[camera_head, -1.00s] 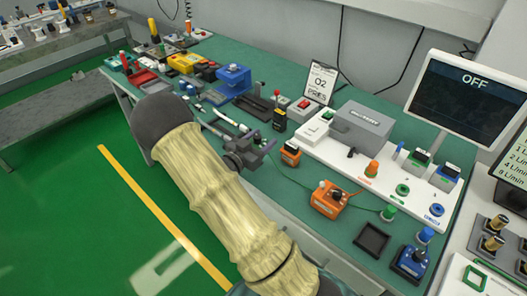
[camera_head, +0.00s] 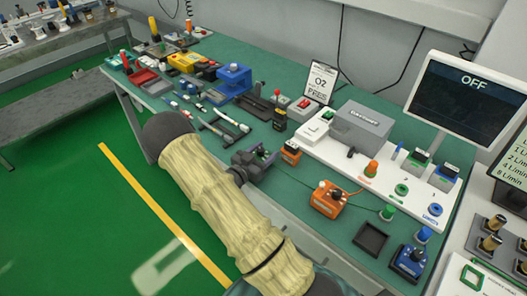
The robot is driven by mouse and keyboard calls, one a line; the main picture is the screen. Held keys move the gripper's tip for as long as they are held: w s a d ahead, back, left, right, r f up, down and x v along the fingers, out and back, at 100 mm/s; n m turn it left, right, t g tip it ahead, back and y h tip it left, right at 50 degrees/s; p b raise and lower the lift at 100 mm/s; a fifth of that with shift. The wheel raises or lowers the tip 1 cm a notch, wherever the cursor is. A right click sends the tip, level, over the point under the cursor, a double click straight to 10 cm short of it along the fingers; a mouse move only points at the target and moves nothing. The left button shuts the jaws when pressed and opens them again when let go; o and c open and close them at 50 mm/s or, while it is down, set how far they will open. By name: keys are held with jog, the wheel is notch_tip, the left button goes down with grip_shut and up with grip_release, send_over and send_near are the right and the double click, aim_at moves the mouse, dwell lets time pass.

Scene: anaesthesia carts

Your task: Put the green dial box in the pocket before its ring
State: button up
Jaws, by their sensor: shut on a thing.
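My gripper (camera_head: 262,158) is shut beside the small orange-and-black block, left of the white board. Between its dark jaws a small green part of the green dial box (camera_head: 263,152) shows; the rest is hidden by the jaws. A thin green cable runs from near there to a green plug (camera_head: 387,212). The green ring (camera_head: 401,190) lies on the white board, between an orange one and a blue one. The pocket (camera_head: 370,239) is an empty black square tray in front of the board, between the orange dial box (camera_head: 328,199) and the blue dial box (camera_head: 408,262).
The small orange-and-black block (camera_head: 290,152) stands close right of my gripper. A grey box (camera_head: 361,126) sits on the white board (camera_head: 322,147). Blue, yellow and red devices fill the far left of the green bench. A screen (camera_head: 465,92) reading OFF stands at right.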

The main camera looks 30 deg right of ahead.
jog(key=shift+f, duration=0.2)
jog(key=o, duration=1.4)
jog(key=shift+f, duration=0.1)
jog(key=shift+s, duration=0.15)
jog(key=b+v, duration=0.3)
jog(key=v, duration=1.4)
jog(key=shift+a, duration=0.2)
